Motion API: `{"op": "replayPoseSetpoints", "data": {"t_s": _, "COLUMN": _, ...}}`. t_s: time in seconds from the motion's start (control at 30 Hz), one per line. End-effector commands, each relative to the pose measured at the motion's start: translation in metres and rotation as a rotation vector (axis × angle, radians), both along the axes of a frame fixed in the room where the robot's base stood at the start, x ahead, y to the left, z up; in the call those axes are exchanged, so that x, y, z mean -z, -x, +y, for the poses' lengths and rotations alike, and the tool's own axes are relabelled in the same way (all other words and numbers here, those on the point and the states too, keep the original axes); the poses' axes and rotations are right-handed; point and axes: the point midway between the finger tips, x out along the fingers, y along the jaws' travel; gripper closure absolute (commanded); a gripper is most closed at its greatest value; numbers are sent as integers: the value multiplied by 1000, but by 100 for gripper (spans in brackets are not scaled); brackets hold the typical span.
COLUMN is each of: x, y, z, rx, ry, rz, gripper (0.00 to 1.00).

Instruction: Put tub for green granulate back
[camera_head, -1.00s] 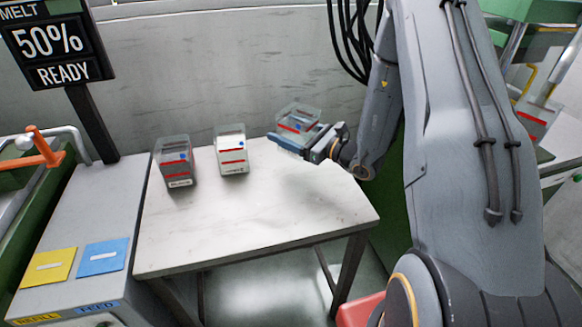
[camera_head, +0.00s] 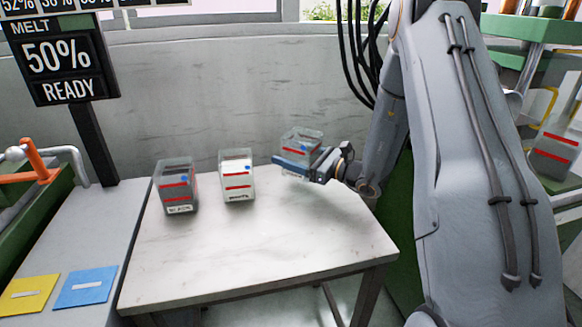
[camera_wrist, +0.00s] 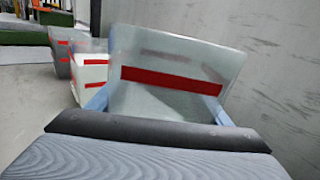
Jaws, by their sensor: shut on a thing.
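My gripper (camera_head: 304,167) is shut on a clear tub (camera_head: 301,138) with a red stripe, at the back right of the small table (camera_head: 250,265). The tub also fills the middle of the wrist view (camera_wrist: 170,82), between my two blue fingers, and looks slightly tilted there. I see no green granulate in it, and its label cannot be read. In the head view its lower part is hidden by my gripper, so I cannot tell whether it touches the table top.
To the left on the table stand a tub with white contents (camera_head: 238,178) and a grey, dark-looking tub (camera_head: 176,188). A wall (camera_head: 220,100) rises behind the table. The table's front half is clear. Another red-striped tub (camera_head: 556,150) shows at the far right.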

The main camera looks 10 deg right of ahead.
Motion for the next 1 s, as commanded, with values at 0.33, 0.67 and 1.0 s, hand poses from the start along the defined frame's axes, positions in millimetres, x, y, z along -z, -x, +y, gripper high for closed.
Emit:
{"op": "replayPoseSetpoints", "data": {"t_s": 0.33, "x": 40, "y": 0, "z": 0, "rx": 0, "ry": -1, "rz": 0, "gripper": 78}}
{"op": "replayPoseSetpoints", "data": {"t_s": 0.67, "x": 43, "y": 0, "z": 0, "rx": 0, "ry": 0, "rz": 0, "gripper": 78}}
{"op": "replayPoseSetpoints", "data": {"t_s": 1.0, "x": 42, "y": 0, "z": 0, "rx": 0, "ry": 0, "rz": 0, "gripper": 9}}
